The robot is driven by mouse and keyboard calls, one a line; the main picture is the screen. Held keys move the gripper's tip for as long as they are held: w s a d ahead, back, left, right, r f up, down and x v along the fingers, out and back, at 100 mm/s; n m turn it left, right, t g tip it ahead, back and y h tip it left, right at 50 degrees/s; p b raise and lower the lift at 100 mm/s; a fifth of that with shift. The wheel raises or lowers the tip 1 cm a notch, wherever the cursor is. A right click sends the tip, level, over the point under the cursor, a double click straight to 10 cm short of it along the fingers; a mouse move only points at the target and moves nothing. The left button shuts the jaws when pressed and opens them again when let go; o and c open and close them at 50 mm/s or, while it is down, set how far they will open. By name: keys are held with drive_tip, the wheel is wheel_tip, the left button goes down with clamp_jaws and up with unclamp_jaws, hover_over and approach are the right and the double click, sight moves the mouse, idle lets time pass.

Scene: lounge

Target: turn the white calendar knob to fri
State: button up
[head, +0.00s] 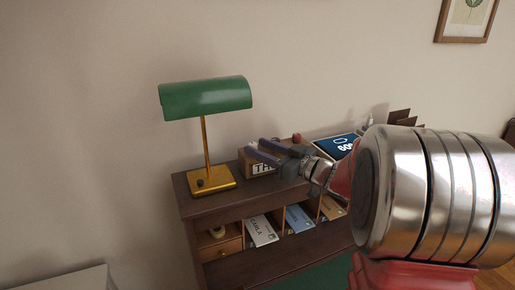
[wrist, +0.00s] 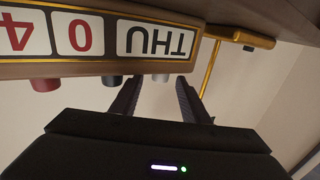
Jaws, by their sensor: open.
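The wooden block calendar (head: 262,170) stands on top of the desk, partly hidden behind my gripper (head: 264,150). In the wrist view the calendar (wrist: 120,69) appears upside down, and its day window reads THU beside the digits 0 and 4. The white knob (wrist: 160,78) is on the calendar's top edge by the THU window. A dark knob (wrist: 112,81) and a red knob (wrist: 45,85) sit along the same edge. My gripper (wrist: 157,88) is open, with one finger on each side of the white knob. I cannot tell whether either finger touches it.
A brass lamp with a green shade (head: 205,97) stands left of the calendar. A blue display (head: 338,146) is to the right.

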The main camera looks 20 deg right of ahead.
drive_tip(key=shift+w+a, duration=0.25)
drive_tip(key=shift+w, duration=0.25)
drive_tip(key=shift+c, duration=0.7)
drive_tip(key=c, duration=0.9)
